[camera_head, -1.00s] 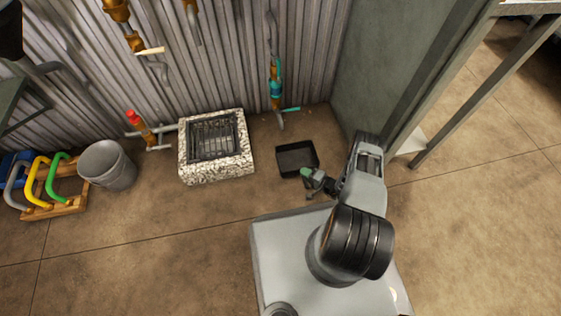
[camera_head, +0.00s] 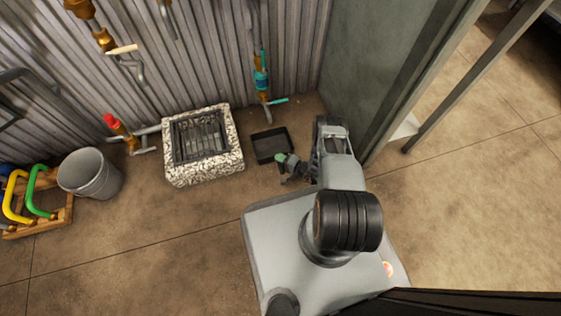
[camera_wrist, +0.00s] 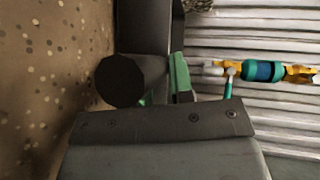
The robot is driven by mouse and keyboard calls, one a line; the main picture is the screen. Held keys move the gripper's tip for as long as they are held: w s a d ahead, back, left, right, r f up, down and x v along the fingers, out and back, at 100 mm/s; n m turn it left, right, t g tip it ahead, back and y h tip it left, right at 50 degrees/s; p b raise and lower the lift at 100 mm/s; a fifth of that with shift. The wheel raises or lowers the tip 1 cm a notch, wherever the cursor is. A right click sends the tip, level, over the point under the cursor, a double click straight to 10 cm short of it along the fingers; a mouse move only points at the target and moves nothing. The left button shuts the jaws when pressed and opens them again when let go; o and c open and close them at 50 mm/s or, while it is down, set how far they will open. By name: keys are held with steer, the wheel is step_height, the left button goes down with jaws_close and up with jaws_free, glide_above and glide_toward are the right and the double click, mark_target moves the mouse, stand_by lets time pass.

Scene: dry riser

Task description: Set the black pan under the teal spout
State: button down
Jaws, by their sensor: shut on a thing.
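The black pan (camera_head: 271,145) is a shallow square tray near the ribbed wall, right of the stone-rimmed drain. My gripper (camera_head: 283,161) is shut on the pan's near right edge. I cannot tell whether the pan touches the floor. The teal spout (camera_head: 261,80) is on a pipe against the wall, above and behind the pan in the head view. The wrist view shows the spout's teal body (camera_wrist: 262,71) at right and the dark pan (camera_wrist: 145,28) at top. One green fingertip lies against the pan; the rest of the grip is hidden.
The stone-rimmed drain (camera_head: 203,146) stands close left of the pan. A grey bucket (camera_head: 91,174), a red-capped pipe (camera_head: 118,127) and a wooden rack of coloured handles (camera_head: 50,210) are farther left. A green-grey wall panel (camera_head: 365,75) rises close right of my arm.

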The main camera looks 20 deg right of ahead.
steer(key=shift+a+f, duration=0.15)
steer(key=shift+f, duration=0.05)
steer(key=c, duration=1)
jaws_free()
steer(key=shift+f, duration=0.1)
